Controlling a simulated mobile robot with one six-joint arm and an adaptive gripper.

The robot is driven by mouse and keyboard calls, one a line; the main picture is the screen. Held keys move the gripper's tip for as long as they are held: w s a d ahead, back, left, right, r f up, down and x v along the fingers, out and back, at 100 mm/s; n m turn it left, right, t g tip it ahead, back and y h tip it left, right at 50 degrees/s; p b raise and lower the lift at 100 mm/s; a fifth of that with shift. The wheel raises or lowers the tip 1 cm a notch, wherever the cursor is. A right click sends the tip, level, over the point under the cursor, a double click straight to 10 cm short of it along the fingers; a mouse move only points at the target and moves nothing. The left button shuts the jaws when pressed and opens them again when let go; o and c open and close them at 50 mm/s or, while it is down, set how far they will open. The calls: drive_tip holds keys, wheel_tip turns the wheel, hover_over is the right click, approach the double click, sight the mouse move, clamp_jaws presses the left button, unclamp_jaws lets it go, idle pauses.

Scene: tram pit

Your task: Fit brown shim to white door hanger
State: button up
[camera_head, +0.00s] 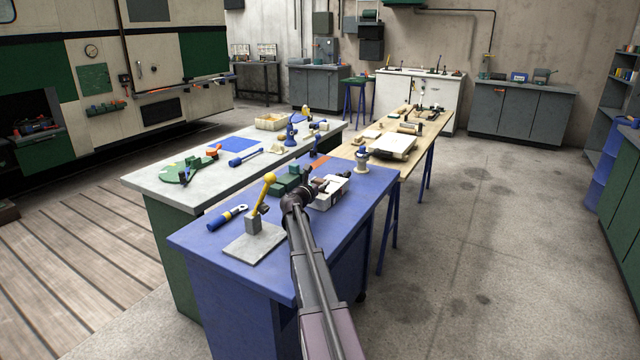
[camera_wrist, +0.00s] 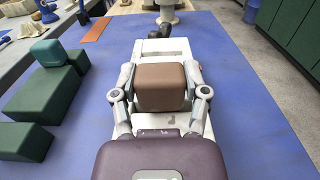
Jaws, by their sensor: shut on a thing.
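The brown shim (camera_wrist: 161,88) is a block held between both fingers of my gripper (camera_wrist: 160,72) in the wrist view. The white door hanger (camera_wrist: 176,47) lies flat under and beyond the shim, with a dark roller-like part at its far end. The shim covers its middle, so I cannot tell whether the two touch. In the head view my gripper (camera_head: 308,191) is over the blue bench beside the white hanger (camera_head: 332,194). The shim is not clear there.
Green blocks (camera_wrist: 46,95) sit left of the hanger on the blue bench (camera_wrist: 235,90). A yellow-handled lever on a grey plate (camera_head: 254,243) and a blue tool (camera_head: 227,216) are at the bench's near left. The bench right of the hanger is clear.

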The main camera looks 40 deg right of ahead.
drive_tip(key=shift+f+b, duration=0.35)
drive_tip(key=shift+f, duration=0.1)
drive_tip(key=o, duration=1.2)
drive_tip(key=shift+o, duration=0.2)
drive_tip(key=shift+v, duration=2.55)
drive_tip(key=shift+v, duration=5.95)
drive_tip(key=shift+s, duration=0.1)
